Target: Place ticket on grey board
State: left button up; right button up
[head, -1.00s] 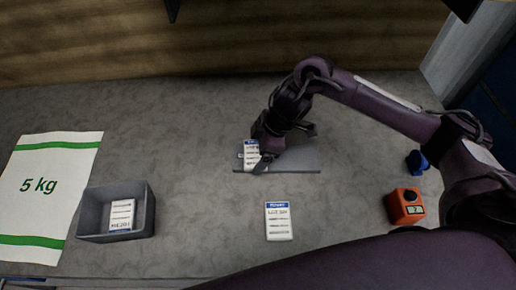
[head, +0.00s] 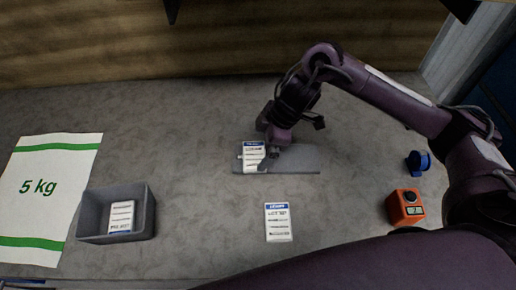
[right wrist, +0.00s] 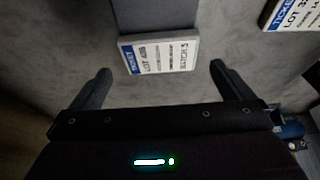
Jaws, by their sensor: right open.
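A white ticket with a blue header (head: 253,158) lies at the left end of the grey board (head: 300,161). In the right wrist view the ticket (right wrist: 160,57) lies flat across the end of the board (right wrist: 155,15); I cannot tell how far it overhangs. My right gripper (head: 271,151) is above the board, just right of the ticket. In the right wrist view its fingers (right wrist: 158,85) are apart with nothing between them. A second ticket (head: 278,222) lies on the table in front of the board. My left gripper is not in view.
A grey bin (head: 147,212) holding another ticket (head: 121,216) stands at the left, beside a 5 kg sack (head: 45,195). An orange device (head: 405,207) and a blue object (head: 418,163) are at the right. The table between bin and board is clear.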

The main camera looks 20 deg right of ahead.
jog(key=p+v, duration=0.1)
jog(key=v, duration=0.7)
jog(key=shift+d+r+p, duration=0.15)
jog(key=shift+r+p, duration=0.1)
jog(key=shift+p, duration=0.05)
jog(key=shift+s+f, duration=0.1)
jog(key=shift+s, duration=0.05)
